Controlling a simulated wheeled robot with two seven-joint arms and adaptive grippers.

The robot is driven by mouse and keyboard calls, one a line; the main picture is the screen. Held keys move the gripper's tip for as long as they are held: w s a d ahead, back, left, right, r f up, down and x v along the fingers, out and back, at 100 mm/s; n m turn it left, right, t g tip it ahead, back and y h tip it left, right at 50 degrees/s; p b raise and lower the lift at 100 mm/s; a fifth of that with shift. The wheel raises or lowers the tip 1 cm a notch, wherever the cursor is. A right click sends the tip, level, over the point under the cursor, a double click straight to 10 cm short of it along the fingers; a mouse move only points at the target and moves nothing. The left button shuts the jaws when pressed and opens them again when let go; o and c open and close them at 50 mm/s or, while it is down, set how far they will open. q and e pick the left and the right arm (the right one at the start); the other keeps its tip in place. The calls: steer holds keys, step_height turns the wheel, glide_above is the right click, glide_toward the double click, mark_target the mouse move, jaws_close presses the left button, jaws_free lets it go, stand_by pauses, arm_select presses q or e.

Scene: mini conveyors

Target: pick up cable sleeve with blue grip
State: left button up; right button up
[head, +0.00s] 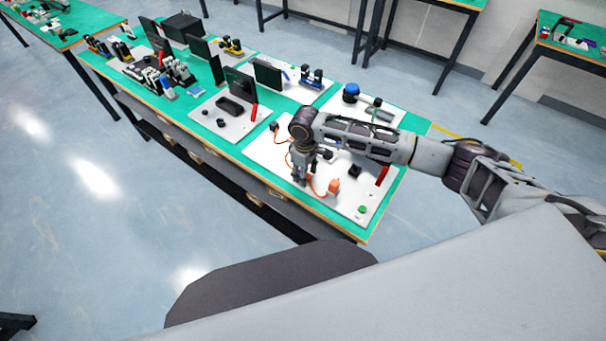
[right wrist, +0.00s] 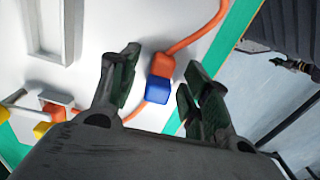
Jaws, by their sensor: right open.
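The cable sleeve shows in the right wrist view as an orange block with a blue grip (right wrist: 158,90) on an orange cable (right wrist: 196,36). It lies on a white board (right wrist: 100,65). My right gripper (right wrist: 163,85) is open, with one finger on each side of the blue grip, and the two fingers look apart from it. In the head view my right gripper (head: 299,176) points down over the front board, and the blue grip is hidden there. My left gripper is not in view.
An orange connector (head: 334,186) and a green button (head: 362,209) are on the front board. A red bar (head: 382,176) lies at its right. Boards with black screens (head: 240,84) stand farther back on the green table. The table's edge is close to my right gripper.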

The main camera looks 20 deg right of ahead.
jaws_close()
steer(key=shift+r, duration=0.15)
stand_by(0.4)
step_height(320, 180, up, 10)
steer(key=shift+f, duration=0.15)
stand_by(0.4)
stand_by(0.4)
